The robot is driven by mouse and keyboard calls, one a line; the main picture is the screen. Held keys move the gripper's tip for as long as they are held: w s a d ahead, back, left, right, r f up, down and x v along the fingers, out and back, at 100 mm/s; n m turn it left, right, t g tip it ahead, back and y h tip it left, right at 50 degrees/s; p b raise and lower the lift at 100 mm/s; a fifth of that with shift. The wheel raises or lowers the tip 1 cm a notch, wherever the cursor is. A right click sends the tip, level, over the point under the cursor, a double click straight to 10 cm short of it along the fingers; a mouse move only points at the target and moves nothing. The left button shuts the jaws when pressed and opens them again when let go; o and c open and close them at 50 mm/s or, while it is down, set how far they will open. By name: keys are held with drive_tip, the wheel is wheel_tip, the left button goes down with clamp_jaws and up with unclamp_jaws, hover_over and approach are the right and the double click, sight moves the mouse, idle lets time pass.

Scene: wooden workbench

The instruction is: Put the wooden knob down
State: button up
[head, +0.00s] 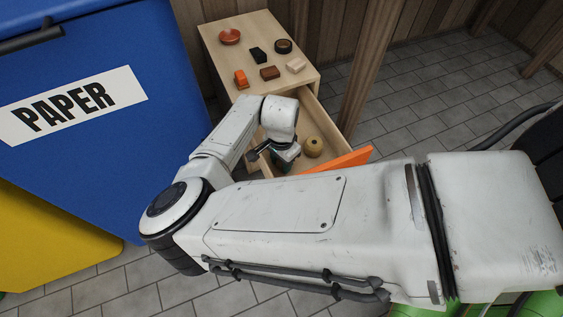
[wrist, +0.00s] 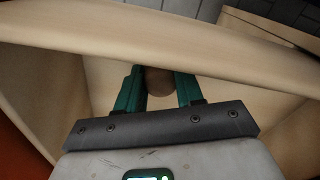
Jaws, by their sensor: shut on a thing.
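My gripper (wrist: 160,78) has teal fingers, shut on a brown rounded piece, the wooden knob (wrist: 160,83), in the wrist view. Only part of the knob shows between the fingers. In the head view my gripper (head: 283,160) is low at the left part of the open drawer (head: 333,126), and the knob is hidden there. In the wrist view the drawer's pale wall (wrist: 180,55) crosses in front of the fingertips. I cannot tell whether the knob touches the drawer floor.
The drawer has an orange front (head: 345,160). The cabinet top (head: 228,62) holds several small things. A blue paper bin (head: 150,110) stands left; a wooden post (head: 368,75) rises right.

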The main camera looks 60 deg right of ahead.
drive_tip(key=shift+f, duration=0.1)
drive_tip(key=o, duration=1)
wheel_tip(320, 180, up, 12)
drive_tip(key=p, duration=0.5)
drive_tip(key=shift+r+p, duration=0.2)
drive_tip(key=shift+p, duration=0.2)
drive_tip(key=shift+d, duration=0.1)
